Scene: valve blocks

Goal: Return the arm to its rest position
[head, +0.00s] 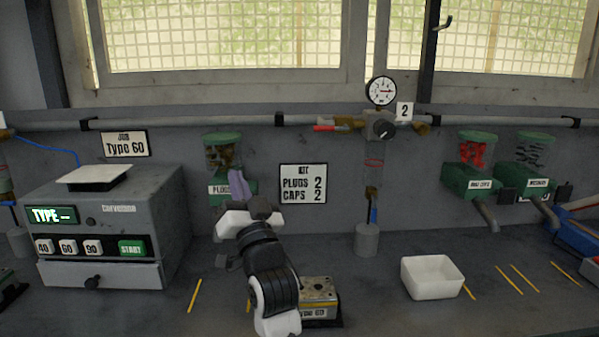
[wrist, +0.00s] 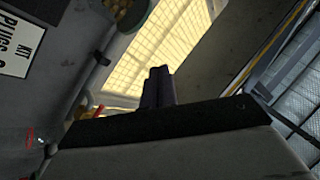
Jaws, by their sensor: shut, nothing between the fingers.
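My arm rises from the bottom of the head view, left of centre, and partly covers a valve block. My gripper (head: 236,178) points upward in front of the back wall, near the plugs dispenser. In the wrist view its two dark fingers (wrist: 158,72) are together with nothing between them. The camera there looks up past the fingers toward the window and ceiling. The valve block (head: 318,287), with a partly hidden label, sits on the bench just right of my arm.
A grey machine (head: 110,225) with buttons stands at left. A white bin (head: 432,277) sits on the bench at right. A plugs dispenser (head: 222,150) is behind my gripper, and green dispensers (head: 470,182) are at right. A gauge (head: 381,91) hangs on the wall pipe.

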